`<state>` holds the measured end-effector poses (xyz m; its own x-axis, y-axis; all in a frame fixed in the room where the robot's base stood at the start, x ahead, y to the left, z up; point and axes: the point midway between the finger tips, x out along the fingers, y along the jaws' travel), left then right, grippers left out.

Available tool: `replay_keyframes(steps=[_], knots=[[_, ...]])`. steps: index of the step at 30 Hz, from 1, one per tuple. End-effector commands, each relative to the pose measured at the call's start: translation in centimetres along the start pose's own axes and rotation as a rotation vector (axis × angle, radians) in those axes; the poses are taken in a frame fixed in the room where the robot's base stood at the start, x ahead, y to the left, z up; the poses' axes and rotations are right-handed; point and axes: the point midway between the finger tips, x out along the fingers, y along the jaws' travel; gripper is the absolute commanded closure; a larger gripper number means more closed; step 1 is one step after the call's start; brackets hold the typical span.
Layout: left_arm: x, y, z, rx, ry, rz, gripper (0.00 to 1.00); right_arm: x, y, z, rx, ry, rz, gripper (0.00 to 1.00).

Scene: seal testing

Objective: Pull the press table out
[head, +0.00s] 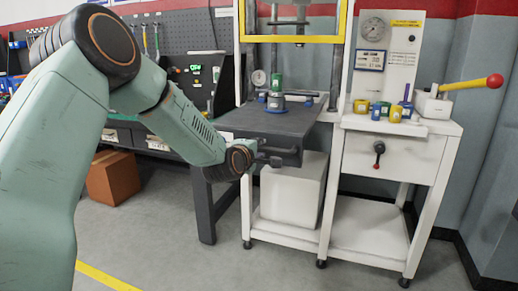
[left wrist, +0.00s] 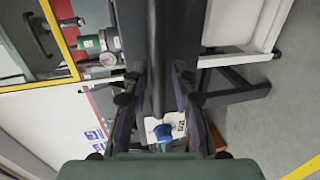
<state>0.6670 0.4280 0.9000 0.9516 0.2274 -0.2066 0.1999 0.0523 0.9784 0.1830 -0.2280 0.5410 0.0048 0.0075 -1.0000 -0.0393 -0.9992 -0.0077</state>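The press table (head: 255,122) is a dark grey plate in the press, with its front part sticking out toward me. A test piece (head: 276,102) with a blue ring and green top stands on it. My left gripper (head: 279,155) is at the table's front edge, low and in the middle. In the left wrist view its two fingers (left wrist: 156,78) stand apart on either side of a dark bar (left wrist: 153,60) along the table's front. A gap seems to show beside the bar; contact is unclear. My right gripper is in neither view.
A yellow frame (head: 290,39) guards the press above the table. A white bench (head: 388,150) with small coloured parts and a red-knobbed lever (head: 472,86) stands at right. A cardboard box (head: 113,178) lies at left. The floor in front is clear.

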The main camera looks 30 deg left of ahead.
Motion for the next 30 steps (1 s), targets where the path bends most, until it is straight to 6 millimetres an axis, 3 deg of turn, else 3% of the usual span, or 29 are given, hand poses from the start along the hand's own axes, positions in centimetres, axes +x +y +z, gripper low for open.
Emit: replay_keyframes(steps=[14, 30], knots=[[-0.4, 0.3, -0.1, 0.000, 0.002, 0.007, 0.63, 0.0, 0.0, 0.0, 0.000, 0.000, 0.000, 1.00], [-5.2, 0.2, -0.1, -0.003, 0.001, 0.006, 0.63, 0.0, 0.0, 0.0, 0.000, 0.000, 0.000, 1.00]])
